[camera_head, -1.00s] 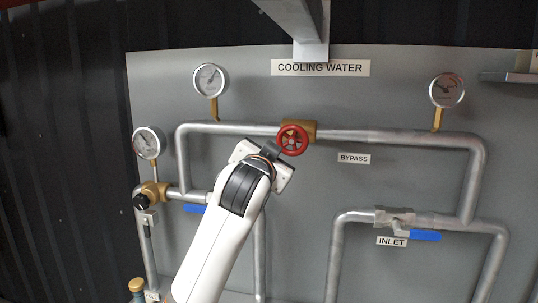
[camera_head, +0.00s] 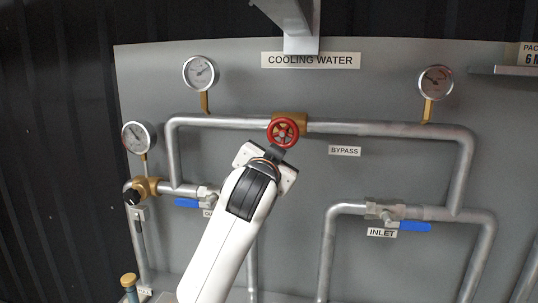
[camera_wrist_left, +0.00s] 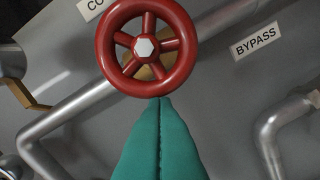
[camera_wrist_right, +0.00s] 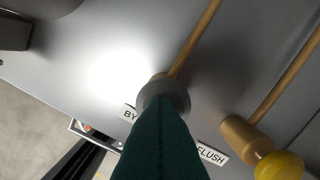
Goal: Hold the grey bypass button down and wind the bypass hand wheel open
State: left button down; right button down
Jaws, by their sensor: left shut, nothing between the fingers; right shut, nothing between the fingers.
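The red bypass hand wheel (camera_head: 283,132) sits on a brass valve on the upper pipe, above and left of the BYPASS label. It fills the top of the left wrist view (camera_wrist_left: 145,47), with spokes and a hex nut. My left gripper (camera_wrist_left: 159,101) is shut, its teal fingertips at the wheel's lower rim; I cannot tell whether they touch. In the right wrist view the grey bypass button (camera_wrist_right: 182,96) is a round cap beside a partly covered label starting "BY". My right gripper (camera_wrist_right: 160,98) is shut, its tip over the button and hiding part of it; contact is unclear.
A yellow button (camera_wrist_right: 279,166) on a brass body stands beside the FLUSH label. Gauges (camera_head: 435,82) stand on the pipes. Blue-handled valves (camera_head: 415,226) are lower down. A grey bracket (camera_head: 298,28) hangs above the wheel.

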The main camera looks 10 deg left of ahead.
pick_arm(q)
jog(key=shift+d+r, duration=0.1)
jog(key=shift+r, duration=0.15)
pick_arm(e)
jog(key=shift+d, duration=0.15)
pick_arm(q)
jog(key=s+f, duration=0.1)
jog(key=s, duration=0.5)
